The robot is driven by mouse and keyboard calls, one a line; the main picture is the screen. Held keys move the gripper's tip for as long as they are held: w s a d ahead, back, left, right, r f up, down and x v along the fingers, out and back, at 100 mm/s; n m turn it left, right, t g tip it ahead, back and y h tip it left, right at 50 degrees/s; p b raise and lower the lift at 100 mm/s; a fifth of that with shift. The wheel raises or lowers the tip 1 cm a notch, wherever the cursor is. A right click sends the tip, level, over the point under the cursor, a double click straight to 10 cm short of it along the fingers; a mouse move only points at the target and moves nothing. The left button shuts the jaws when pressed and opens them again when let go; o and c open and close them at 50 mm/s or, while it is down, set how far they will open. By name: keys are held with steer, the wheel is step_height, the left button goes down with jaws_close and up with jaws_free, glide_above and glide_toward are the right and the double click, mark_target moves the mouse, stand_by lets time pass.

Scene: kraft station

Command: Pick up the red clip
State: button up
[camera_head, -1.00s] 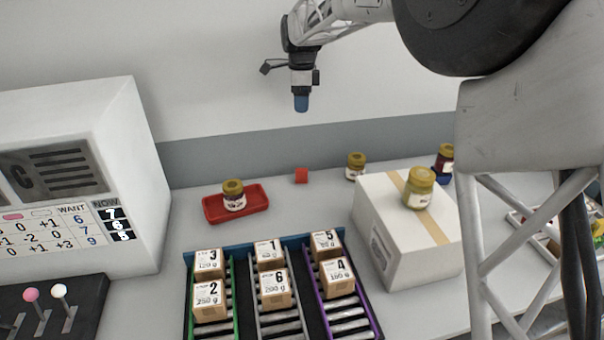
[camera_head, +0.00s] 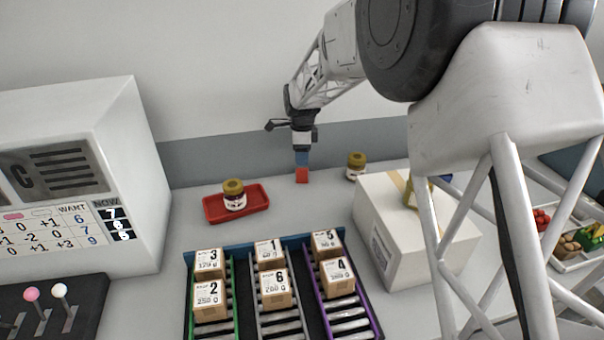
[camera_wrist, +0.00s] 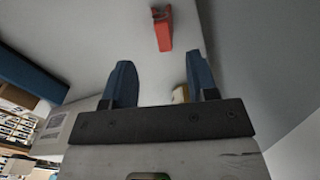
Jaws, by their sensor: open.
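The red clip (camera_head: 302,175) is a small red block-like piece near the back of the grey table, right of the red tray. In the wrist view the red clip (camera_wrist: 163,30) lies beyond the fingertips, near the top edge and between the two finger lines, with a notched end. My gripper (camera_head: 301,160) hangs pointing down at the clip, its blue fingers seeming just above or behind it in the head view. In the wrist view my gripper (camera_wrist: 160,75) has its two blue fingers wide apart with nothing between them. I cannot tell the exact height gap.
A red tray (camera_head: 262,196) holds a jar (camera_head: 234,194) at left. Another jar (camera_head: 356,165) stands right of the clip. A white box (camera_head: 385,240) and a rack of numbered cartons (camera_head: 290,242) are in front. Bare table surrounds the clip.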

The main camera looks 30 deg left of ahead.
mark_target(302, 169)
steer(key=shift+f, duration=1.25)
steer(key=shift+f, duration=0.1)
steer(key=shift+w+a+f, duration=0.1)
steer(key=shift+f, duration=1.2)
steer(key=shift+w+f, duration=0.1)
steer(key=shift+f, duration=1.15)
steer(key=shift+c, duration=0.3)
jaws_close()
